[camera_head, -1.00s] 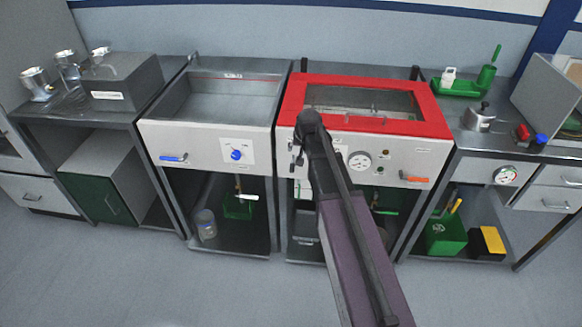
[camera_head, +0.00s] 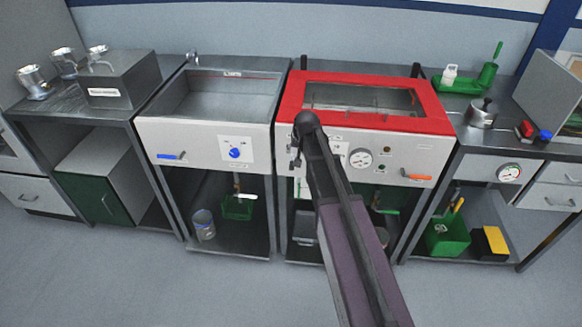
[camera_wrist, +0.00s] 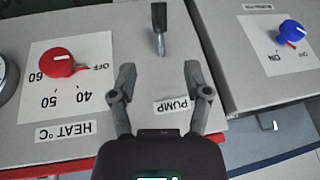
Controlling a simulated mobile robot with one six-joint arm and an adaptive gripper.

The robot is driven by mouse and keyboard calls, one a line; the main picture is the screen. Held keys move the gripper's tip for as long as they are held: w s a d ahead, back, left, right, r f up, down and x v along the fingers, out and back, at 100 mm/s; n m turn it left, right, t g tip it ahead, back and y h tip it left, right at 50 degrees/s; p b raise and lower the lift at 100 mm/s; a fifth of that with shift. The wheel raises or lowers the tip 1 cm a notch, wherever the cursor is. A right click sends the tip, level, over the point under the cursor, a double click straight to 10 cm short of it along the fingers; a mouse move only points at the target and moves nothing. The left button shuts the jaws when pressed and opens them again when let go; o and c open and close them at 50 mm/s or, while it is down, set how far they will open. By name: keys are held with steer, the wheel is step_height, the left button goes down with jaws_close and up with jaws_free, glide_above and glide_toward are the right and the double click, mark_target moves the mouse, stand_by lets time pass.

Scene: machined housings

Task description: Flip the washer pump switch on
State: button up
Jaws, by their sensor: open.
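The washer (camera_head: 400,160) is the red-framed unit with a pale front panel in the head view. In the wrist view its pump switch (camera_wrist: 160,30) is a small metal lever with a dark handle, pointing to the top of the picture, away from the upside-down PUMP label (camera_wrist: 171,105). My gripper (camera_wrist: 160,72) is open and empty. Its two fingers are spread either side of the lever's line, with the fingertips short of the lever in the picture. In the head view my gripper (camera_head: 294,156) is at the left of the washer's panel, and my arm hides the switch there.
A red heat knob (camera_wrist: 57,62) sits left of the switch in the wrist view. A blue knob (camera_wrist: 291,31) is on the neighbouring sink unit (camera_head: 200,142). The washer also has a gauge (camera_head: 360,158) and an orange handle (camera_head: 417,177). The floor in front is clear.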

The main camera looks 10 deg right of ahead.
mark_target(292, 162)
steer(key=shift+b+x, duration=4.3)
steer(key=shift+x, duration=0.75)
jaws_close()
